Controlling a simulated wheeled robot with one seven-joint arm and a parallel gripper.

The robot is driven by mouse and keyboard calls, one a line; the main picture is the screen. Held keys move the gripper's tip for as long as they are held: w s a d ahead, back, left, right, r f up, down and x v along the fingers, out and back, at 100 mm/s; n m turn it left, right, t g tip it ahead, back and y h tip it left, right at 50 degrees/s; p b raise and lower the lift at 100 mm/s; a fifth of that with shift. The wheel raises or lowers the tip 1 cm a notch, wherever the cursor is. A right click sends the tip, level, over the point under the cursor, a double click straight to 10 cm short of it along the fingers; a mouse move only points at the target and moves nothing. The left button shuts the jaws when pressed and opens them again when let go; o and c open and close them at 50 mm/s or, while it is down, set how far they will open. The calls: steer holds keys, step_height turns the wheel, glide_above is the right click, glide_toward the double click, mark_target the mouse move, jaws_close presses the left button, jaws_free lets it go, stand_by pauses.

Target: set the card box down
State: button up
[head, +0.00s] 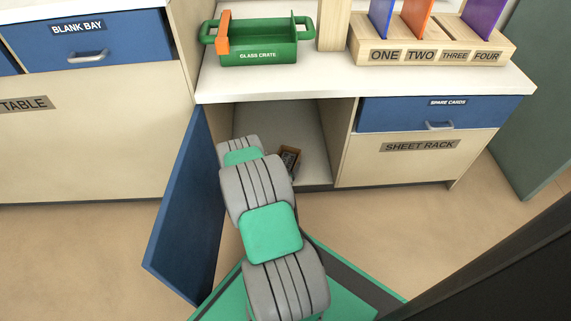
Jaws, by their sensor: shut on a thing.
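A small brown open-topped box (288,162), which looks like the card box, shows inside the open lower compartment (311,129) of the counter, just right of my arm. It looks slightly tilted, and something grey and dark shows in its opening. I cannot tell whether it touches the compartment floor. My arm reaches into the compartment, and its links cover the left part of that space.
A blue door (185,215) stands open left of my arm. The spare cards drawer (440,114) is shut. On the counter top (330,84) stand a green glass crate (257,50) and a wooden rack (430,50) with coloured sheets. The compartment's right wall is close to the box.

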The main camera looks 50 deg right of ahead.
steer(key=shift+f, duration=0.55)
steer(key=o, duration=1.3)
